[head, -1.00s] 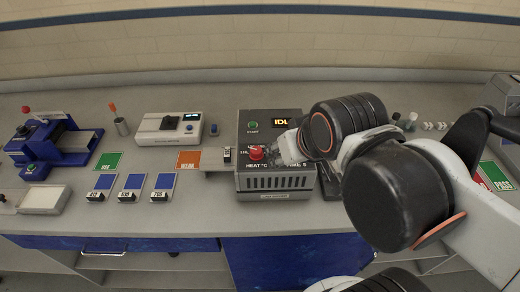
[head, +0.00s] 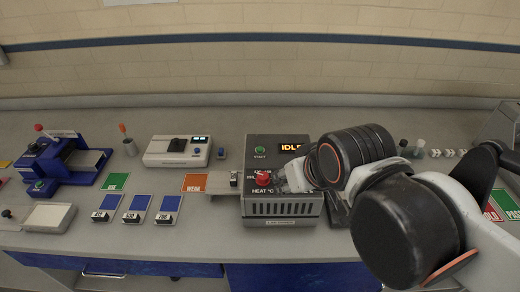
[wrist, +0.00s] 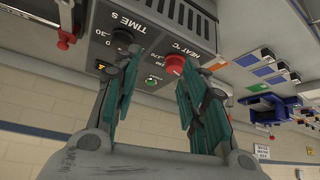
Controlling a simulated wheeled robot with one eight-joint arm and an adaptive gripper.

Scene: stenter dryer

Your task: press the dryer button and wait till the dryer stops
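The stenter dryer (head: 283,209) is a dark grey box with a vented front on the bench. Its amber display (head: 291,147) reads IDLE, partly hidden by my arm. The green START button (head: 260,149) is on the left of its top, behind the red HEAT knob (head: 263,179). My gripper (head: 284,177) is over the dryer's top, right of the red knob, largely hidden by my arm in the head view. In the wrist view my gripper (wrist: 160,72) is open and empty. The green button (wrist: 151,81) and the red knob (wrist: 174,64) show between its teal-padded fingers.
A black TIME knob (wrist: 122,37) is near one finger. Left of the dryer are a small tray with a sample (head: 222,181), an orange card (head: 194,182), a white instrument (head: 177,150) and a blue machine (head: 62,165). Small containers (head: 412,149) stand behind my arm.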

